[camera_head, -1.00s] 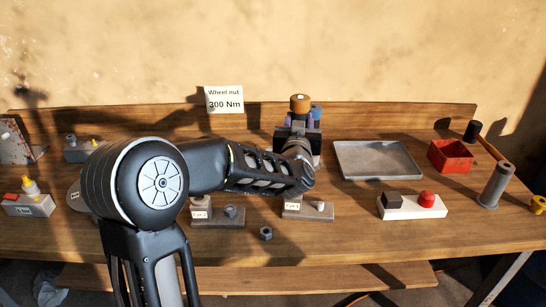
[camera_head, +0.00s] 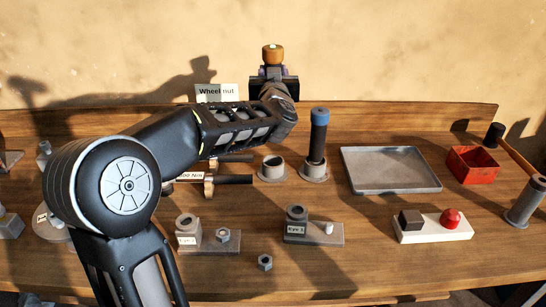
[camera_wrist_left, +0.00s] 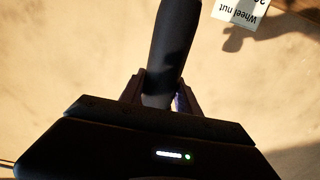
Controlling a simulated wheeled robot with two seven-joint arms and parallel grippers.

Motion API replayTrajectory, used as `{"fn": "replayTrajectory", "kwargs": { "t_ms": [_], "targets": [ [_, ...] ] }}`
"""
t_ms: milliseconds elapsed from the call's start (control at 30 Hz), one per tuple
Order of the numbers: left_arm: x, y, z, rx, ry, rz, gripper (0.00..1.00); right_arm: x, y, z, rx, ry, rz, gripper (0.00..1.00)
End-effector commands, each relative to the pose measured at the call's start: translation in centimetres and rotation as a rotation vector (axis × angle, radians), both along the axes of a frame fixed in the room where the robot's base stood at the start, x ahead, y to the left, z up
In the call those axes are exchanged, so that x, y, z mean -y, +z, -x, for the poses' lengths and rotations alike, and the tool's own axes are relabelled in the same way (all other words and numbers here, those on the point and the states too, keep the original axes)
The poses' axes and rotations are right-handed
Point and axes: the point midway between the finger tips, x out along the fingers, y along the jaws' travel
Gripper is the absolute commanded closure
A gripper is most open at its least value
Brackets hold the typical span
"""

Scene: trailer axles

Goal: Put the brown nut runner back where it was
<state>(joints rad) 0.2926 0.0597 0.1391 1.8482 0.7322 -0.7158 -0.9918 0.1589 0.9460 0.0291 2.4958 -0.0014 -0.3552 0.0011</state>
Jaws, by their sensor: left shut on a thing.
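My left gripper (camera_head: 274,86) is shut on the brown nut runner (camera_head: 273,54) and holds it up above the back of the bench. Its brown cap shows above the gripper; its lower part is hidden behind my arm. In the left wrist view the dark shaft (camera_wrist_left: 166,50) stands between the two fingers (camera_wrist_left: 163,98). An empty round grey holder (camera_head: 272,169) sits on the bench below. Just right of it, a blue-capped nut runner (camera_head: 319,138) stands upright in a like holder (camera_head: 314,173). My right gripper is not in view.
A grey tray (camera_head: 391,188) and a red bin (camera_head: 472,165) lie to the right. A white block with a red button (camera_head: 450,218) and two grey gauge blocks (camera_head: 327,238) are in front, near a loose nut (camera_head: 265,262). A "Wheel nut" sign (camera_head: 216,92) stands behind my arm.

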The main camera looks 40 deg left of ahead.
Motion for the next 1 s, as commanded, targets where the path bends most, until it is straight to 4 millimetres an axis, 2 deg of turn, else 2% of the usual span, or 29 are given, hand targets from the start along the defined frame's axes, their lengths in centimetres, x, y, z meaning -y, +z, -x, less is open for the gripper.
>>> {"fn": "replayTrajectory", "kwargs": {
  "t_ms": [167,400,533,700,1000],
  "targets": [
    [0.0,-2.8,0.0,0.0,0.0,-0.002,1.0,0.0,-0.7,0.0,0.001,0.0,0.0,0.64],
    [0.0,-8.7,0.0,0.0,-0.001,-0.002,1.0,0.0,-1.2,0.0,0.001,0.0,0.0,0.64],
    [0.0,-11.3,0.0,0.001,0.0,-0.002,1.0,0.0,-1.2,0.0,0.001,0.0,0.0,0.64],
    [0.0,-12.7,0.0,0.004,0.0,-0.003,1.0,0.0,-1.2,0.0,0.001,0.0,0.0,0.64],
    [0.0,-12.8,0.0,0.005,0.0,-0.004,1.0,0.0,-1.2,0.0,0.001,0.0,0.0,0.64]
  ]
}}
